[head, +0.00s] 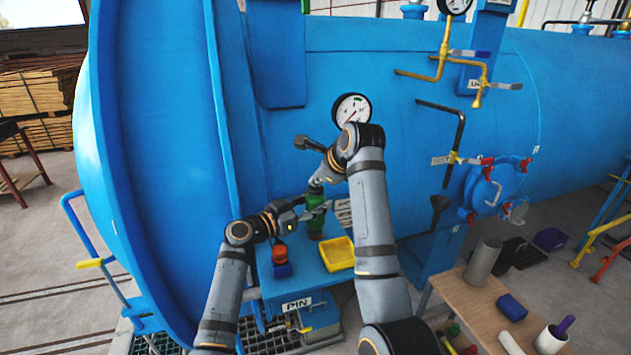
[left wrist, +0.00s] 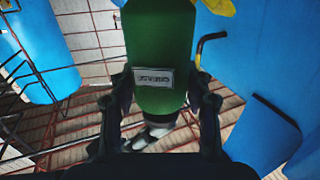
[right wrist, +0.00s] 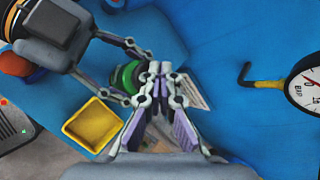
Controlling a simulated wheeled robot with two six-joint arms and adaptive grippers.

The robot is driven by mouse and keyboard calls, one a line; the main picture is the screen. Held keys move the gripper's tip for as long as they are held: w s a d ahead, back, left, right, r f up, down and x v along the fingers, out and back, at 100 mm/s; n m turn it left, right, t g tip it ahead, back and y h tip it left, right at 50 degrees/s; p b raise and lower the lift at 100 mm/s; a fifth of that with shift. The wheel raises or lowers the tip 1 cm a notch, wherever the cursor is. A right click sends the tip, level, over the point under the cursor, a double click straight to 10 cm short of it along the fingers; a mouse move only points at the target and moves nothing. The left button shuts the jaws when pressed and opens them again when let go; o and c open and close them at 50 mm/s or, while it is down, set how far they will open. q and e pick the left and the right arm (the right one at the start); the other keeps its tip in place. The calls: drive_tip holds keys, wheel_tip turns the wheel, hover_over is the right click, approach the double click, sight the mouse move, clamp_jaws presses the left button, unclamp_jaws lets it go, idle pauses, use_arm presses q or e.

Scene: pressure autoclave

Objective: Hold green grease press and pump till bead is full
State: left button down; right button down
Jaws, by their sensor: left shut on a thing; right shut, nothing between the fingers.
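The green grease press (head: 315,222) stands upright in the head view, over the small blue shelf beside the big blue vessel. In the left wrist view the press (left wrist: 162,45) fills the middle, with a label on its side. My left gripper (head: 308,214) is shut on its body. My right gripper (head: 318,181) is shut and empty, with its fingertips at the top of the press. In the right wrist view the fingers of my right gripper (right wrist: 161,72) are together beside the press's round green top (right wrist: 124,76). I cannot make out the bead.
A yellow tray (head: 338,255) and a red-and-blue item (head: 280,258) sit on the blue shelf (head: 305,272) near my arms. A pressure gauge (head: 352,110) sticks out of the vessel (head: 370,70) above. A wooden bench (head: 470,303) with several items stands at the lower right.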

drive_tip(key=shift+r, duration=1.6)
drive_tip(key=shift+r, duration=2.5)
idle(0.6)
wheel_tip(320, 180, up, 4)
drive_tip(key=shift+f, duration=0.1)
hover_over(317, 188)
drive_tip(key=shift+s+f, duration=0.1)
drive_tip(key=shift+f, duration=4.3)
